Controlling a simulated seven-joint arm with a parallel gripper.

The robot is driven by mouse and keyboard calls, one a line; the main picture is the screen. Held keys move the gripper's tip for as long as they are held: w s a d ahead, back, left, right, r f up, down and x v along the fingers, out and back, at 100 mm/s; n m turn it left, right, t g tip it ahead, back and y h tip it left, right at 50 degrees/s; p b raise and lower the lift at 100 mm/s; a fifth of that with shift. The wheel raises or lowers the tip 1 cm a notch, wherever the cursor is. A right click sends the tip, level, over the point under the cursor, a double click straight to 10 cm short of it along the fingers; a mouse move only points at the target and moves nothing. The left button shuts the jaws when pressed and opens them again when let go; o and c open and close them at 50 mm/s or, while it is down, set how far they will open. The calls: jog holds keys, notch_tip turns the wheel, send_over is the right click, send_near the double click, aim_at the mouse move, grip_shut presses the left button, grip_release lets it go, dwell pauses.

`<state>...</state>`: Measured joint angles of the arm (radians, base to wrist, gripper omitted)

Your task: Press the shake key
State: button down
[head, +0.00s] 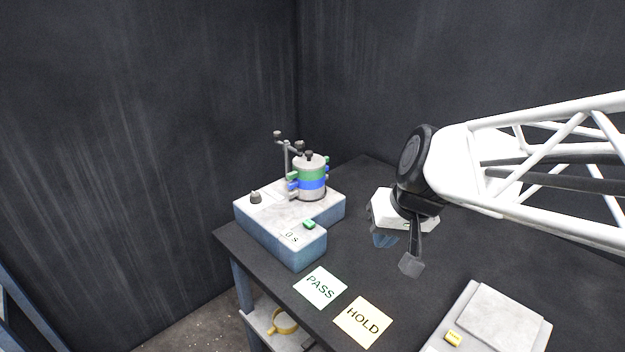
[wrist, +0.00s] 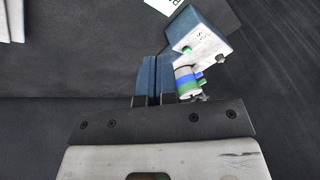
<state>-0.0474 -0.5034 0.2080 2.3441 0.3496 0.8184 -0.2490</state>
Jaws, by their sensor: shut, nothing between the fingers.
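The vibrating screen machine (head: 265,238) stands at the table's back left corner, with a pale top and blue sides. Its small green key (head: 309,224) is on the front right part of the top, beside a display reading "0 s". The green key also shows in the wrist view (wrist: 187,50). A sieve stack (head: 311,184) with green and blue bands sits on the machine. My gripper (head: 384,240) is right of the machine, apart from it and above the table. Its blue fingers are together and empty in the wrist view (wrist: 156,60).
A PASS card (head: 320,288) and a HOLD card (head: 363,321) lie in front. A pale device (head: 500,325) with a yellow button (head: 453,338) is at the front right. A dark knob (head: 256,197) and a clamp post (head: 287,158) rise from the machine.

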jog(key=w+a+f+y, duration=0.1)
jog(key=w+a, duration=0.2)
jog(key=w, duration=0.3)
jog(key=w+a+y, duration=0.1)
jog(key=w+a, duration=0.3)
jog(key=w, duration=0.2)
jog(key=t+y, duration=0.2)
send_over(311, 221)
notch_tip(311, 221, down, 4)
jog(key=shift+f, duration=0.1)
jog(key=shift+f, duration=4.3)
jog(key=shift+f, duration=0.15)
jog(key=shift+f, duration=0.3)
